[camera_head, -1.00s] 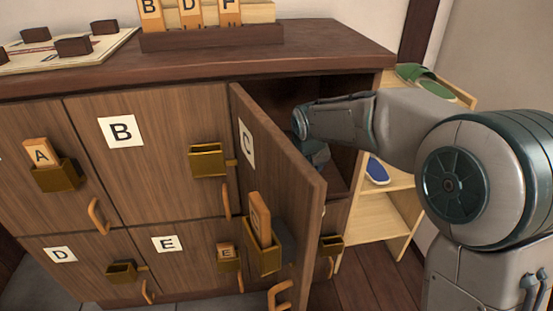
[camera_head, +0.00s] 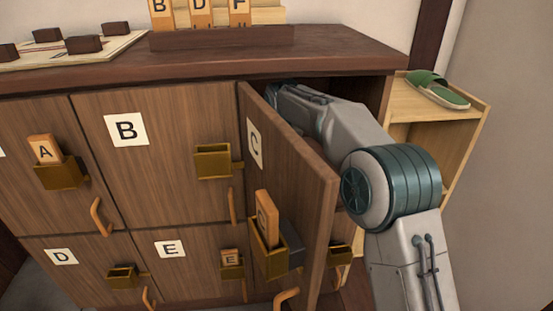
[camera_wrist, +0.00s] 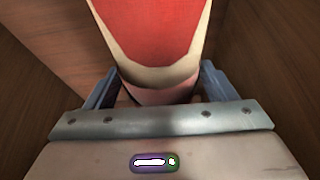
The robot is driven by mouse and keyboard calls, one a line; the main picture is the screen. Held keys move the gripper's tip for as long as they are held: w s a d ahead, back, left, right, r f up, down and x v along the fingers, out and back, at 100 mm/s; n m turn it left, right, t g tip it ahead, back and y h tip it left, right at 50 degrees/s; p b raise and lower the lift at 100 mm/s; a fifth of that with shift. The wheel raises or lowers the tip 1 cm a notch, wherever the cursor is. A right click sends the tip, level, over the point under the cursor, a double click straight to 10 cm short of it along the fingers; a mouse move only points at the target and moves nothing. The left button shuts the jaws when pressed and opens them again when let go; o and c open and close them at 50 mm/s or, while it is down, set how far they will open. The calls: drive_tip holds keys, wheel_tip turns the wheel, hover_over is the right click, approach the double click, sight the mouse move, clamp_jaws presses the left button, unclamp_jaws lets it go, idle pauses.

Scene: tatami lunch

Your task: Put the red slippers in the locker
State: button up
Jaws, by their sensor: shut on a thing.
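A red slipper (camera_wrist: 153,28) with a pale trim and sole shows in the wrist view, its near end between the two fingers of my gripper (camera_wrist: 152,88). My gripper is shut on it. Brown wooden walls surround it there. In the head view my arm reaches into locker compartment C, past its open door (camera_head: 288,170); the gripper and slipper are hidden behind that door. Only one red slipper is in view. The locker (camera_head: 165,110) has lettered doors; doors B, D and E are shut.
Door C swings out to the left of my arm, with a brass key box (camera_head: 268,248) and handle on it. A light wooden shelf (camera_head: 435,110) stands right of the locker, with green slippers (camera_head: 437,89) on top. Wooden tag blocks (camera_head: 200,12) stand on the locker top.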

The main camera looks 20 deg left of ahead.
drive_tip(key=shift+w+a, duration=0.15)
drive_tip(key=shift+a, duration=0.1)
wheel_tip(320, 180, down, 4)
drive_tip(key=b, duration=0.3)
drive_tip(key=shift+r, duration=0.25)
drive_tip(key=shift+f, duration=0.6)
drive_tip(key=o, duration=1.1)
